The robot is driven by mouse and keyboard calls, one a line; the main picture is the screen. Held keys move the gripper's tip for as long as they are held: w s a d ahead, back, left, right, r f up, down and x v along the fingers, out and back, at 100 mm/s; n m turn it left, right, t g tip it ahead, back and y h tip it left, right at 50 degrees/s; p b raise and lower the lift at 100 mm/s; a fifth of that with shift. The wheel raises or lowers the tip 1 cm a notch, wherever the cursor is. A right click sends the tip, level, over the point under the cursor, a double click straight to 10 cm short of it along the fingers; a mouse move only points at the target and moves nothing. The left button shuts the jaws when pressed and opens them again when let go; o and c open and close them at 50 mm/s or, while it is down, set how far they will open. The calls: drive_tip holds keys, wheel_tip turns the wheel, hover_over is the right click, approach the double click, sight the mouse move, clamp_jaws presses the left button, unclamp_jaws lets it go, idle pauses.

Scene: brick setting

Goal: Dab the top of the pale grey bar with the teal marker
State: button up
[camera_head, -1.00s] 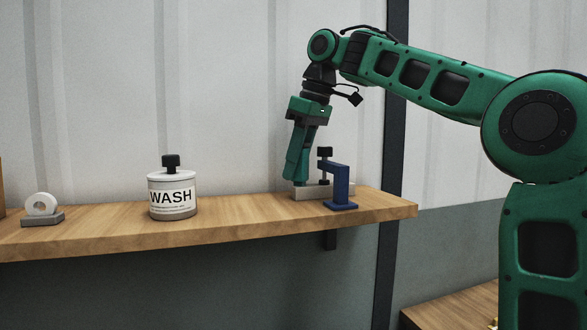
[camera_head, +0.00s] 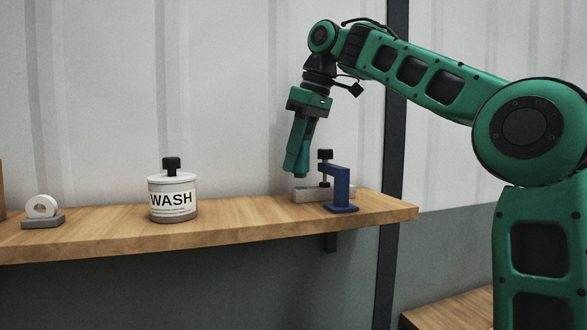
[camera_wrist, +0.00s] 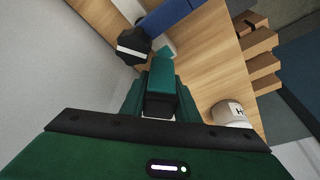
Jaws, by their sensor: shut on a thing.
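The pale grey bar (camera_head: 307,195) lies on the wooden shelf, partly behind a blue clamp (camera_head: 341,186) with a black knob (camera_head: 325,155). My gripper (camera_head: 297,170) points down above the bar's left end, its lower end a little clear of the top. It is shut on the teal marker (camera_wrist: 162,73), which sticks out between the fingers in the wrist view. Any mark on the bar's top is too small to tell.
A white WASH jar (camera_head: 173,198) with a black knob stands mid-shelf. A white ring on a grey block (camera_head: 42,220) sits farther left. The wooden shelf (camera_head: 245,215) is clear between jar and bar. A dark post (camera_head: 396,120) stands behind the shelf's right end.

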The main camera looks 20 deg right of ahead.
drive_tip(key=shift+r, duration=2.3)
